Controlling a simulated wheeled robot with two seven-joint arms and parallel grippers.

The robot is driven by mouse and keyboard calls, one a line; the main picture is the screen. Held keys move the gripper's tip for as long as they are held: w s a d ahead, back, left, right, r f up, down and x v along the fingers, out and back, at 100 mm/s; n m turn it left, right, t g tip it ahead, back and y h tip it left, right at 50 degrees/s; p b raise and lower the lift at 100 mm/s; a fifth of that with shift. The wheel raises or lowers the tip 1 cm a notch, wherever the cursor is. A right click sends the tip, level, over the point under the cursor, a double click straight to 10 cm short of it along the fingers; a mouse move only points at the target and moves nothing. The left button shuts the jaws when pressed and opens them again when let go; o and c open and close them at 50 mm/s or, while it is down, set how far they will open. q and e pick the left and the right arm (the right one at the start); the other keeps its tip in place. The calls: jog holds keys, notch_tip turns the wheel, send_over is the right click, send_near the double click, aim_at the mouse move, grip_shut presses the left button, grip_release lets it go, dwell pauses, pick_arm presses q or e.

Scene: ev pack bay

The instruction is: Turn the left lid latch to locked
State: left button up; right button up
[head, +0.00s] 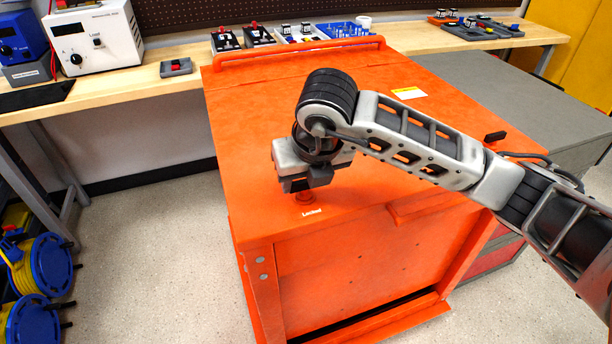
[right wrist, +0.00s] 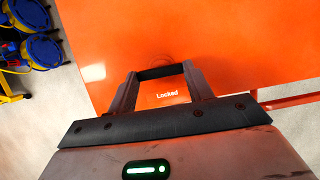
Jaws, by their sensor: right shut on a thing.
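The orange pack lid (head: 260,130) fills the middle of the head view. The left lid latch sits at its near left corner; its round red-orange base (head: 304,197) shows just under my right gripper (head: 301,188). A "Locked" label (head: 312,212) is beside it on the lid's near edge, and the label (right wrist: 167,94) also shows in the right wrist view. In that view my right gripper (right wrist: 161,76) is shut on the latch's black handle (right wrist: 160,72), which spans between the fingertips. The gripper hides most of the latch in the head view. My left gripper is out of view.
A second black latch (head: 495,136) stands at the lid's right edge. An orange rail (head: 300,50) runs along the back. A workbench (head: 130,85) with instruments is behind. Blue and yellow cable reels (head: 45,265) are on the left. The floor (head: 150,250) left of the pack is clear.

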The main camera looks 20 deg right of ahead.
jog(key=o, duration=1)
pick_arm(q)
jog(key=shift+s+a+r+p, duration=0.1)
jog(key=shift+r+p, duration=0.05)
jog(key=shift+p, duration=0.45)
pick_arm(e)
jog(key=v, duration=1.6)
jog(key=shift+s+d, duration=0.1)
